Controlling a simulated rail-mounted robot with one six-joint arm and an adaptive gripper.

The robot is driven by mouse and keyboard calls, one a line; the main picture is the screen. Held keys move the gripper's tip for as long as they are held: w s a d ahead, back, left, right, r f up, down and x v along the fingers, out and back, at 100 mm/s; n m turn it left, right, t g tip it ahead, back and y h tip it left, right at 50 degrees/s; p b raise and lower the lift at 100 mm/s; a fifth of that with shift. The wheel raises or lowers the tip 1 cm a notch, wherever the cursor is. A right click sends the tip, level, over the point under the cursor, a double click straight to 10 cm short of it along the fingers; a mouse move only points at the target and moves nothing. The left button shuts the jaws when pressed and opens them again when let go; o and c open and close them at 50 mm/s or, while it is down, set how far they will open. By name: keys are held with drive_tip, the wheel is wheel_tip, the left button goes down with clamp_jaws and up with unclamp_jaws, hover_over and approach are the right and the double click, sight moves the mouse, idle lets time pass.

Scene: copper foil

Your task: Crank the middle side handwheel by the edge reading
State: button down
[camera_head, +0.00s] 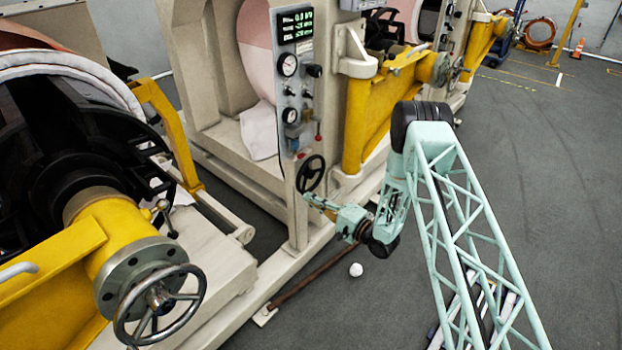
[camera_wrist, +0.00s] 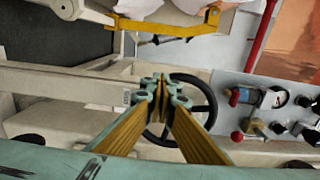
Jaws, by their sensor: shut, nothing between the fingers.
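The middle side handwheel (camera_head: 311,173) is black and spoked, low on the panel post of the middle machine. In the wrist view the handwheel (camera_wrist: 212,98) lies behind the fingers, which hide part of its rim and hub. My gripper (camera_head: 308,197) reaches the wheel's lower edge in the head view. In the wrist view my gripper (camera_wrist: 162,84) is shut, with its tips together over the wheel and nothing between them. Whether the tips touch the wheel cannot be told. A display (camera_head: 297,24) with green digits tops the panel; its digits are too small to read surely.
The panel holds gauges (camera_head: 288,65) and a red-tipped lever (camera_head: 318,131); in the wrist view a red knob (camera_wrist: 237,136) sits right of the wheel. A larger grey handwheel (camera_head: 160,302) is on the near machine. A white ball (camera_head: 355,269) lies on open floor.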

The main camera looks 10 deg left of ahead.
drive_tip(key=shift+w+d+f, duration=0.2)
drive_tip(key=shift+w+f, duration=0.15)
drive_tip(key=shift+f, duration=0.15)
drive_tip(key=shift+w+d+f, duration=0.2)
drive_tip(key=shift+w+f, duration=0.1)
drive_tip(key=shift+f, duration=0.2)
drive_tip(key=shift+w+d+f, duration=0.75)
drive_tip(key=shift+w+f, duration=0.1)
drive_tip(key=shift+w, duration=0.35)
approach(323, 173)
drive_tip(key=w+a, duration=0.1)
drive_tip(key=a, duration=0.1)
drive_tip(key=w+a+f, duration=0.1)
drive_tip(key=w, duration=0.1)
drive_tip(key=shift+w+a, duration=0.15)
drive_tip(key=shift+a, duration=0.25)
drive_tip(key=shift+a+f, duration=0.1)
drive_tip(key=shift+f, duration=0.1)
drive_tip(key=shift+s+a+f, duration=0.15)
drive_tip(key=shift+s+f, duration=0.1)
drive_tip(key=shift+f, duration=0.1)
